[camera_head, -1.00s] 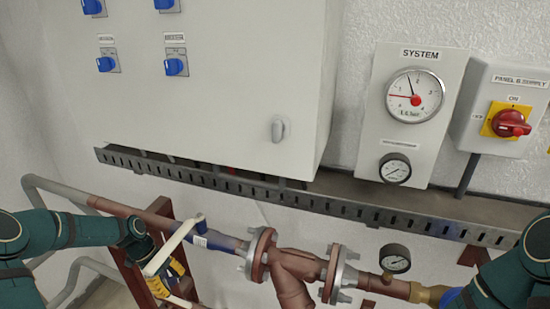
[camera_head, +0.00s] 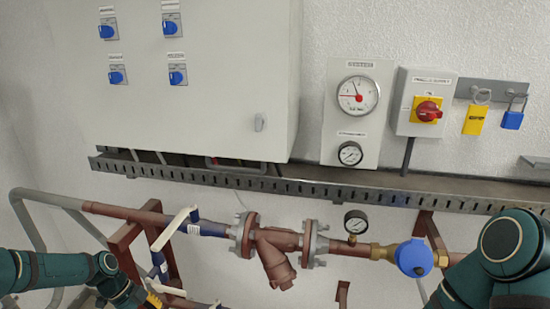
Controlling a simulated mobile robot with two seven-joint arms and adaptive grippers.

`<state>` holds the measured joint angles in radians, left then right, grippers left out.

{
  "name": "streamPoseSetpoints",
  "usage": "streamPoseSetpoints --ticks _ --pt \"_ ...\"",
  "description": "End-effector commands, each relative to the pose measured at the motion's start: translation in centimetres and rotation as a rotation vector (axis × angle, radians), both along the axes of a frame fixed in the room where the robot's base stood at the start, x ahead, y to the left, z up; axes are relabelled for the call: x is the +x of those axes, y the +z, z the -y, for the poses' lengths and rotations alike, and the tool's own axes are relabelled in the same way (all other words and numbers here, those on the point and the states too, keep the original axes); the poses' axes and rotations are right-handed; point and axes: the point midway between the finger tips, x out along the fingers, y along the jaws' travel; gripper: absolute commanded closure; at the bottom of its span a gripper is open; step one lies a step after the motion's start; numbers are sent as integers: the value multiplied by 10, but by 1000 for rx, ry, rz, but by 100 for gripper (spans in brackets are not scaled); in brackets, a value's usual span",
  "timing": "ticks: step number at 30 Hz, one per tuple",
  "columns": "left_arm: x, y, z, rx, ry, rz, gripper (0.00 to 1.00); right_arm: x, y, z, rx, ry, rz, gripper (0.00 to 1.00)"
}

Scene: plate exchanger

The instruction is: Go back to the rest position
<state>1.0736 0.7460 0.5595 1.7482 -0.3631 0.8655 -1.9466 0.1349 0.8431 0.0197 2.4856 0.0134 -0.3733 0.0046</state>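My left arm comes in at the lower left, and my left gripper (camera_head: 152,301) shows only in part at the bottom edge, with a yellow part. Its fingers are mostly cut off, so its opening cannot be told. It is below a white valve lever (camera_head: 175,228) on the blue-sleeved pipe (camera_head: 208,228), apart from it. My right arm fills the lower right corner; its gripper is outside the picture. Nothing visible is held.
A white control cabinet (camera_head: 200,115) with blue switches hangs above a perforated cable tray (camera_head: 260,184). A flanged strainer (camera_head: 276,242) and a blue-capped valve (camera_head: 413,258) sit below.

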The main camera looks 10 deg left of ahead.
Motion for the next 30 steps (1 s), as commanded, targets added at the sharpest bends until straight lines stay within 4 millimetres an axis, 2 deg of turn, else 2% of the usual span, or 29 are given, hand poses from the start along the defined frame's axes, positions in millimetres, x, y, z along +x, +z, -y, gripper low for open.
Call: streamPoseSetpoints --ticks 1,7,14,21,27,30 --pt "5 -7 20 -7 31 -15 53 0 -2 0 0 1 0 44" --pt "14 -28 82 -21 227 -94 53 0 -8 0 0 2 -2 44" --pt "8 -54 167 -34 534 -229 53 -2 -16 -1 0 5 -5 44" --pt "-19 -76 237 -29 894 -378 53 -3 -24 -1 0 7 -8 44" --pt "-52 -90 276 -15 1206 -479 53 -4 -31 -2 0 9 -12 44" --pt "-67 -95 287 -12 1355 -514 53 -5 -34 -2 0 10 -12 44"
